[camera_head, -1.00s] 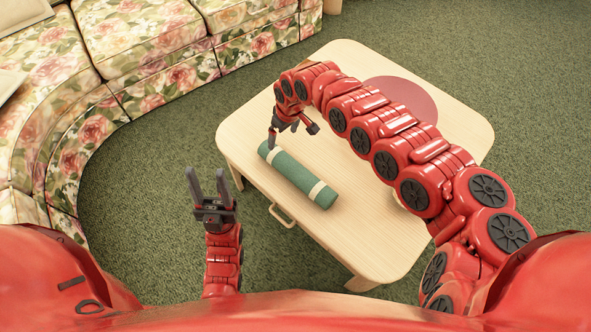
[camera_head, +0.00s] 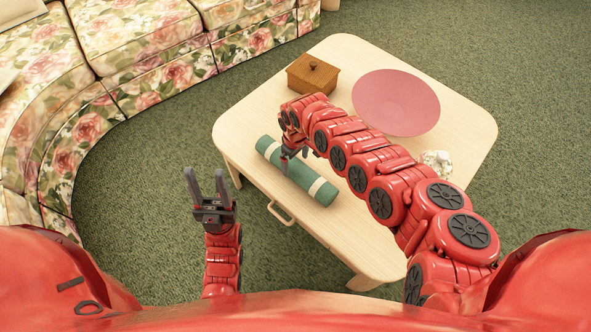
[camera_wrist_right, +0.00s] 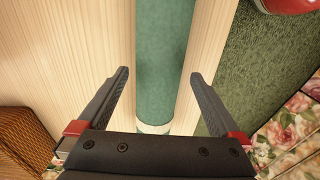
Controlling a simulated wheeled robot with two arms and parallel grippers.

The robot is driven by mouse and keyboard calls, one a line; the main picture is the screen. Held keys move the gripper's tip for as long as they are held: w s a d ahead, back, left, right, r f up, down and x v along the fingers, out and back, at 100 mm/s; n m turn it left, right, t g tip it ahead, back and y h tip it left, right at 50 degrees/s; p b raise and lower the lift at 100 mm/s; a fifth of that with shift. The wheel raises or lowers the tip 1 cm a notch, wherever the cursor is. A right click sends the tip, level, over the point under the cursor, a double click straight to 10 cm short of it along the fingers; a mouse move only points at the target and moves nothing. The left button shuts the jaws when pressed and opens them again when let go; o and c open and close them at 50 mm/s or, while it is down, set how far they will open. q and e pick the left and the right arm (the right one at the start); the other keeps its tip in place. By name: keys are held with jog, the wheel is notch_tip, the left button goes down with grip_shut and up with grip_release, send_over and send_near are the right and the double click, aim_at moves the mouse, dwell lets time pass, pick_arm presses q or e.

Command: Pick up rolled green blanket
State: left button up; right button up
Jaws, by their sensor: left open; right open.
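The rolled green blanket (camera_head: 310,182) lies on the light wooden table near its left front edge, with a pale band near each end. My right gripper (camera_head: 288,168) is above the middle of the roll, pointing down. In the right wrist view the open right gripper (camera_wrist_right: 160,85) has one finger on each side of the green roll (camera_wrist_right: 163,50), seen from above. I cannot tell whether the fingers touch it. My left gripper (camera_head: 206,178) is open and empty, left of the table, with its fingers pointing away from my body.
The table (camera_head: 350,240) also holds a brown lidded box (camera_head: 312,75), a round pink mat (camera_head: 396,102) and a whitish object (camera_head: 436,162) partly behind my right arm. A floral sofa (camera_head: 150,50) stands at the back left. Green carpet (camera_head: 150,170) lies open between them.

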aim_at(296, 164)
notch_tip(296, 164, down, 4)
jog(key=shift+w+f+b, duration=0.1)
jog(key=shift+f+b, duration=0.05)
jog(key=shift+b, duration=0.75)
jog(key=c, duration=1.4)
jog(key=shift+o, duration=0.2)
